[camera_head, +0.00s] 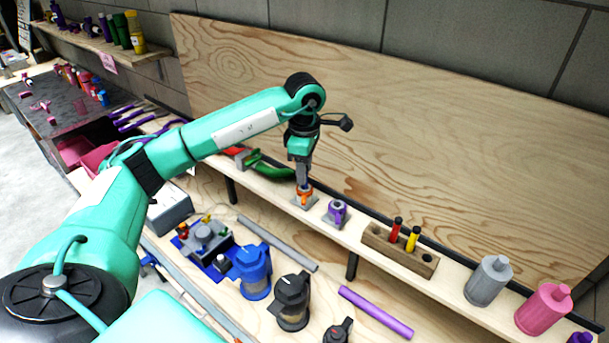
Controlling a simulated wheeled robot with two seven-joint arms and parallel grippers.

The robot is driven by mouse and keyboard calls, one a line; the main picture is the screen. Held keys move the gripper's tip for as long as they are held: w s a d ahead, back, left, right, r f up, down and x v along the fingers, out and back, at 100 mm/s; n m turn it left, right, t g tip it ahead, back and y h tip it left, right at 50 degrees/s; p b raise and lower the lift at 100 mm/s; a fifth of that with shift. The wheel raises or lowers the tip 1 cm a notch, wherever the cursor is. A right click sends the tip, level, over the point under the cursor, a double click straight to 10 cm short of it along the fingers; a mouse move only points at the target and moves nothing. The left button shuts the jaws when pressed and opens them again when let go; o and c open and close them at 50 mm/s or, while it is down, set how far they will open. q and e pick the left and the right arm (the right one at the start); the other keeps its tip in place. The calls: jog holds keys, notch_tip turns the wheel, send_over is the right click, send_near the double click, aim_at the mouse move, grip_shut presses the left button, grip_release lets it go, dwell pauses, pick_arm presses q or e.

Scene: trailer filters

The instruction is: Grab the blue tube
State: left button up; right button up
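No plain blue tube stands out. On the workbench lie a purple tube (375,312) at the lower middle and a grey tube (277,243) left of it. My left gripper (303,184) points down at the narrow shelf, right above or at a small orange ring-like part (306,194) on a grey base. Its fingers look close together, but whether they touch or hold the part is too small to tell. My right gripper is out of view.
A purple holder (337,213) and a wooden block (400,250) with red and yellow tools stand on the shelf. Grey (488,281) and pink (543,309) bottles are farther right. A dark filter housing (291,300) stands on the bench. A plywood backboard rises behind the shelf.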

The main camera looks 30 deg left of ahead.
pick_arm(q)
jog(key=shift+f, duration=0.9)
grip_shut()
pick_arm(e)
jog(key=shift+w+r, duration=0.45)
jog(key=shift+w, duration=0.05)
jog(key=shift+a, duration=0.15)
